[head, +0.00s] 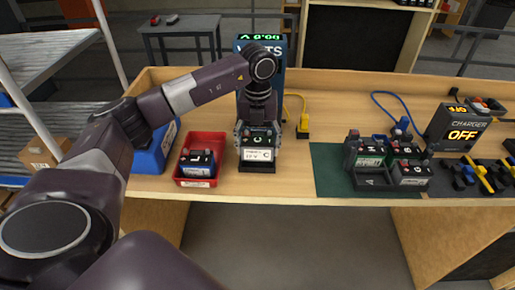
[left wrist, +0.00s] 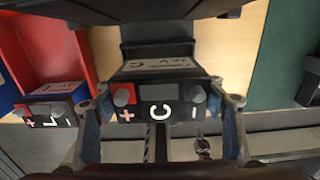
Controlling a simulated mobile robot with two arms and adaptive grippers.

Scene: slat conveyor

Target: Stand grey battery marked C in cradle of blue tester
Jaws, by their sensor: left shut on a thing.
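The dark grey battery marked C (head: 258,153) is upright at the front of the bench, with a pale label on its front. My left gripper (head: 258,138) is shut on it from above. In the left wrist view the battery (left wrist: 160,92) shows its C, a red plus terminal and a minus terminal, between the two fingers of my left gripper (left wrist: 163,112). The blue tester (head: 243,46) stands behind my left wrist, partly hidden, with a green display. A black cradle base (head: 257,168) shows directly under the battery; I cannot tell whether the battery is fully seated. My right gripper is not in view.
A red bin (head: 196,183) holding a blue-and-black battery (head: 197,163) stands close left, beside a blue bin (head: 152,158). Several batteries stand on a green mat (head: 326,165) at right. A charger (head: 462,127) reads OFF. Bench between cradle and mat is clear.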

